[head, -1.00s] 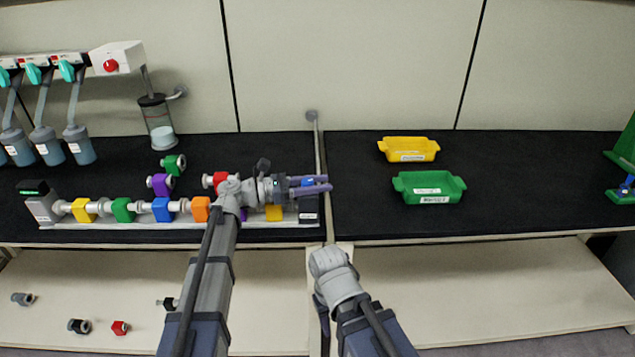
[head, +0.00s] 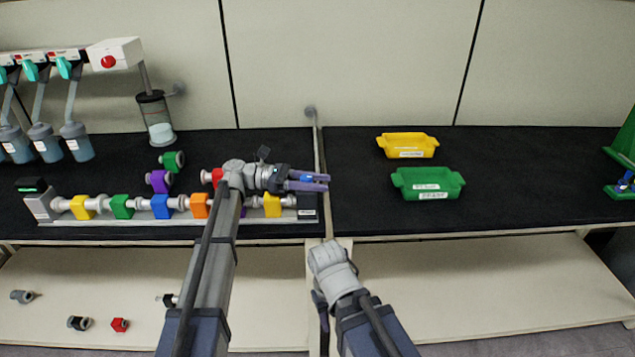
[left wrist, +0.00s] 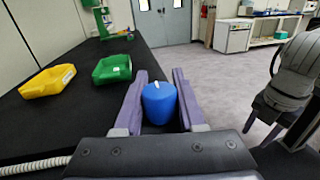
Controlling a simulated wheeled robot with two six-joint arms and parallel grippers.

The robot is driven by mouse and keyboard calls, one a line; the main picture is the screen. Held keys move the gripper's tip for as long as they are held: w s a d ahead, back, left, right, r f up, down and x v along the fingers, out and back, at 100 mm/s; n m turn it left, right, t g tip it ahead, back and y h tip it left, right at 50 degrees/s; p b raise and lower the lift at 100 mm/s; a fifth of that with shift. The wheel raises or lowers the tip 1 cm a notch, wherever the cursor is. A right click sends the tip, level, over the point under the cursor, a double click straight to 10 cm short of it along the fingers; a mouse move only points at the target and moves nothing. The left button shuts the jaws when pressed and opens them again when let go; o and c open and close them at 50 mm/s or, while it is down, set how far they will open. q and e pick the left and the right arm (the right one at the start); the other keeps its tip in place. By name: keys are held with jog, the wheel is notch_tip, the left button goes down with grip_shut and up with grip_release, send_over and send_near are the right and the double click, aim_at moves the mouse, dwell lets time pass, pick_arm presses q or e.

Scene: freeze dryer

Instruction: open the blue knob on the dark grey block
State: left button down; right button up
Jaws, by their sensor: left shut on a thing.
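The dark grey block (head: 309,214) sits at the right end of the row of coloured blocks on the black bench. The blue knob (left wrist: 159,103) shows in the left wrist view as a rounded blue cap with a white mark on top. In the head view it is mostly hidden by the fingers above the block. My left gripper (head: 308,181) reaches over the block from the left, its purple fingers shut on the knob from both sides. In the head view my right arm hangs low at the bench front; its fingers are not visible.
Yellow (head: 273,205), orange (head: 199,206) and blue (head: 161,207) blocks line the manifold to the left. A green tray (head: 428,183) and a yellow tray (head: 408,146) stand to the right across the upright post (head: 321,185). Bench surface around the trays is clear.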

pick_arm(q)
jog(key=c, duration=0.5)
grip_release()
jog(key=v, duration=0.7)
jog(key=shift+a, duration=0.4)
